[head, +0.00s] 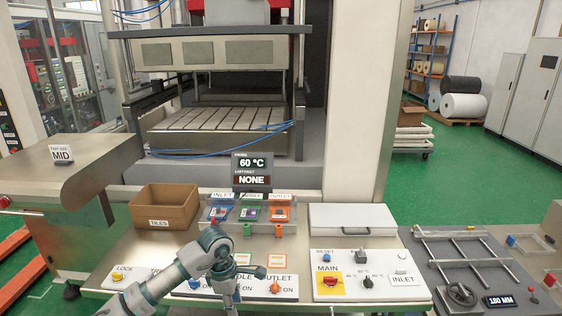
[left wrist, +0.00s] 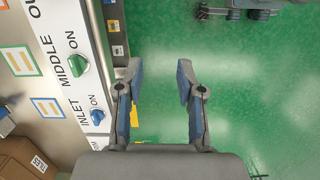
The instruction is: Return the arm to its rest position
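My left arm comes in from the lower left of the head view and bends in front of the control panel, hiding part of its switch row. In the left wrist view my left gripper (left wrist: 158,78) is open, with two fingers well apart and nothing between them. It points at green floor beside the panel's front edge. The inlet switch (left wrist: 97,116) and the green middle switch (left wrist: 78,66) lie left of the fingers, apart from them. The fingertips cannot be made out clearly in the head view. My right gripper is in neither view.
The panel bears an open tiles box (head: 165,207), coloured holders (head: 249,213), a closed grey case (head: 352,219) and a MAIN switch plate (head: 372,284). A frame table (head: 470,265) stands at right, a metal bench (head: 60,172) at left. The press (head: 215,130) stands behind.

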